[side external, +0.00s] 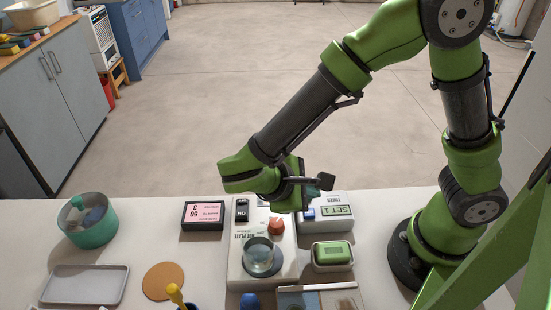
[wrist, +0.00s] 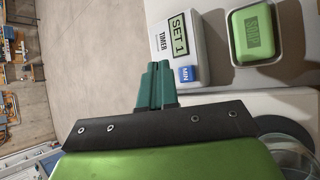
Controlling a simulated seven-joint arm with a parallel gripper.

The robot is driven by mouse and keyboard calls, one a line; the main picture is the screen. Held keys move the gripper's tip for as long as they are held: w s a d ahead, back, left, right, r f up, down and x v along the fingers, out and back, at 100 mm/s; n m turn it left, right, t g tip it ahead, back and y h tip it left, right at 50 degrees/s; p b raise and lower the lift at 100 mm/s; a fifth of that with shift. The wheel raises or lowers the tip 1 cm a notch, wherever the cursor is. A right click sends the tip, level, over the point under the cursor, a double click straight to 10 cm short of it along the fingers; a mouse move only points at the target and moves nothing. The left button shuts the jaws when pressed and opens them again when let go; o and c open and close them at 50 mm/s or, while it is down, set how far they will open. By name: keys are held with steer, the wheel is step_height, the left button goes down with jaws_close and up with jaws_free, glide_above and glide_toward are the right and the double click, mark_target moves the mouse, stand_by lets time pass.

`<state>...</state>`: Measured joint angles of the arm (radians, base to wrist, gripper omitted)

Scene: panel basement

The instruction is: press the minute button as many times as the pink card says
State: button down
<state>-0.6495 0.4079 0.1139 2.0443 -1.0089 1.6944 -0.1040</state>
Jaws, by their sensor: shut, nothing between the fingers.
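The timer (wrist: 182,50) is a white box; in the wrist view its display (wrist: 178,35) reads "SET 1". Its blue minute button (wrist: 186,74), marked "MIN", is beside the display; the timer also shows in the side view (side external: 340,224). My gripper (wrist: 158,82) has teal fingers, shut and empty. In the wrist view the fingertips appear just left of the blue button; I cannot tell their height above it. The pink card (side external: 203,212) stands in a black frame left of the hot plate. Its text is upside down and small; a "3" seems to show.
The white hot plate (side external: 240,278) carries a glass beaker (side external: 259,256), a red knob (side external: 276,226) and a black switch (side external: 242,210). A green soap bar (side external: 333,251) lies in a dish below the timer. A teal bowl (side external: 88,228) and a grey tray (side external: 60,285) are at left.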

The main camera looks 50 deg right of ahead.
mark_target(306, 215)
steer(key=shift+f, duration=1.55)
stand_by(0.9)
steer(key=shift+f, duration=0.4)
steer(key=shift+f, duration=0.5)
stand_by(0.6)
steer(key=shift+r, duration=0.95)
steer(key=shift+r, duration=2.5)
stand_by(0.5)
